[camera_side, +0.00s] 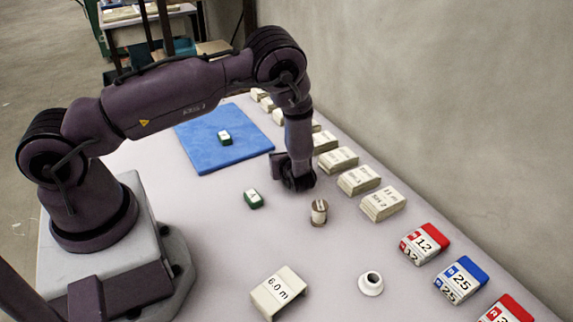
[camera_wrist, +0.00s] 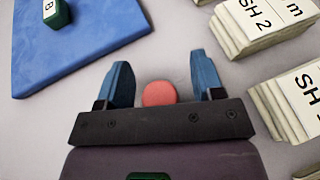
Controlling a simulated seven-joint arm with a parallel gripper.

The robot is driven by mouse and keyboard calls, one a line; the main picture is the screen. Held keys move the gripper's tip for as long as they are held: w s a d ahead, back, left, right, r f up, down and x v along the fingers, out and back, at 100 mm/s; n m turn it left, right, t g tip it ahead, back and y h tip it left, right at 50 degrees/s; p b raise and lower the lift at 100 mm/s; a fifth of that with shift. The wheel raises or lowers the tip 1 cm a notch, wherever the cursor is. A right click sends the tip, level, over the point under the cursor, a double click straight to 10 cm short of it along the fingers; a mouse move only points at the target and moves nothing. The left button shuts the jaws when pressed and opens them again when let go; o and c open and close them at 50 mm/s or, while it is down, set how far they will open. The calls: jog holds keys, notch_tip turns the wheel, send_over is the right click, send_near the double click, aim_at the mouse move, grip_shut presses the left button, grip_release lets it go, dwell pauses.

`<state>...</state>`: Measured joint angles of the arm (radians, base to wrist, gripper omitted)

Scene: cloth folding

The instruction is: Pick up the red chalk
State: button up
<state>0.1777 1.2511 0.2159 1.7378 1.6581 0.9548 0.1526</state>
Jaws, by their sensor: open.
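The red chalk (camera_wrist: 159,93) shows in the wrist view as a small red disc on the pale table. It lies between the two blue fingertips of my gripper (camera_wrist: 159,82), with a gap on each side. The gripper's dark body hides its lower edge. My gripper is open and points down. In the side view my gripper (camera_side: 295,178) is low over the table, right of the blue cloth. The chalk is hidden there behind my wrist.
A blue cloth (camera_side: 205,155) lies left of my gripper with a green-and-white block (camera_side: 225,137) on it. Another such block (camera_side: 253,199) and a spool (camera_side: 319,212) stand nearby. Labelled stacks (camera_side: 358,180) line the wall side. A 6.0 m block (camera_side: 279,290) is in front.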

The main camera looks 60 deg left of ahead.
jog(key=shift+c, duration=0.2)
jog(key=c, duration=0.9)
jog(key=shift+c, duration=0.2)
jog(key=shift+r, duration=0.15)
